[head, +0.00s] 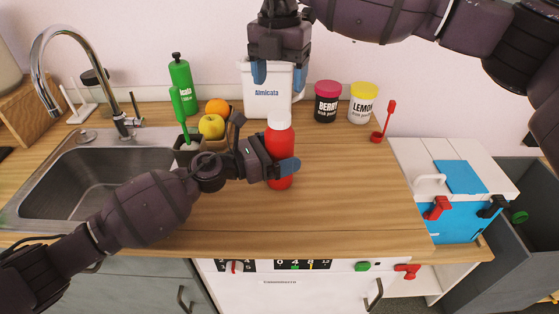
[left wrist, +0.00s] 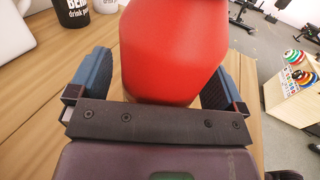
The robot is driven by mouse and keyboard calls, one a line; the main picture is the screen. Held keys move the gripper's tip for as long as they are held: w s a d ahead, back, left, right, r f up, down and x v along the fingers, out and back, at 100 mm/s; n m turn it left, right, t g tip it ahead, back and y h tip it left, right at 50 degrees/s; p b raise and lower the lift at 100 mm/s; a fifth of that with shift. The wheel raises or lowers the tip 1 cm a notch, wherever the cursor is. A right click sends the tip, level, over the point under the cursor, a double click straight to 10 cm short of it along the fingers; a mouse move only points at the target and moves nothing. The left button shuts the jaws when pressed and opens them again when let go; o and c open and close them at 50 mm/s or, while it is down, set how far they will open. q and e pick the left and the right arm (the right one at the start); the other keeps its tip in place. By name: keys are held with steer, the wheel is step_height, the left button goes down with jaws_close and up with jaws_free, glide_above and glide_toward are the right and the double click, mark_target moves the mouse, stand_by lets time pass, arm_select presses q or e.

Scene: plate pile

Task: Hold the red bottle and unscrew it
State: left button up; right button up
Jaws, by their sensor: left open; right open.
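The red bottle (head: 281,140) with a white cap (head: 279,109) stands upright on the wooden counter in the head view. My left gripper (head: 285,171) is around its lower body from the left, with blue fingertips.
The white container (head: 262,101) stands behind the bottle. Two drink jars (head: 327,101) stand at the back right.

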mark_target(279, 115)
arm_select(q)
steer(key=shift+c, duration=0.3)
steer(key=c, duration=1.7)
jaws_close()
arm_select(e)
steer(key=m, duration=0.4)
steer(key=shift+f, duration=4.05)
